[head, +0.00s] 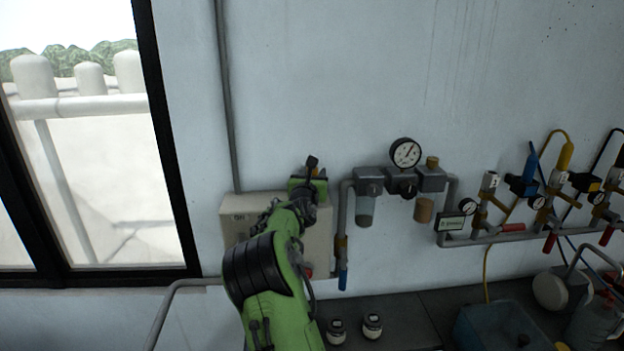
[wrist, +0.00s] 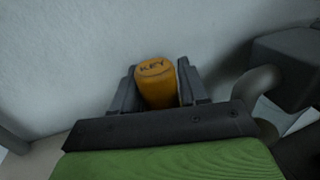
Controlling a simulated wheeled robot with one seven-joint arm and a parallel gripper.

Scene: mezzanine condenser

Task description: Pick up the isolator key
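The isolator key is an orange, rounded block with "KEY" on its end face. It shows in the wrist view (wrist: 156,82) between the two dark fingers of my gripper (wrist: 160,88). The fingers are drawn in close on both sides of it, and my gripper appears shut on it. The lower part of the key is hidden by my gripper.
To the right, a pressure gauge (head: 405,153) and grey filter units (head: 368,181) with pipes stand out from the wall close by. More valves and hoses are farther right. Two small jars (head: 372,326) stand on the dark bench below. The wall above is clear.

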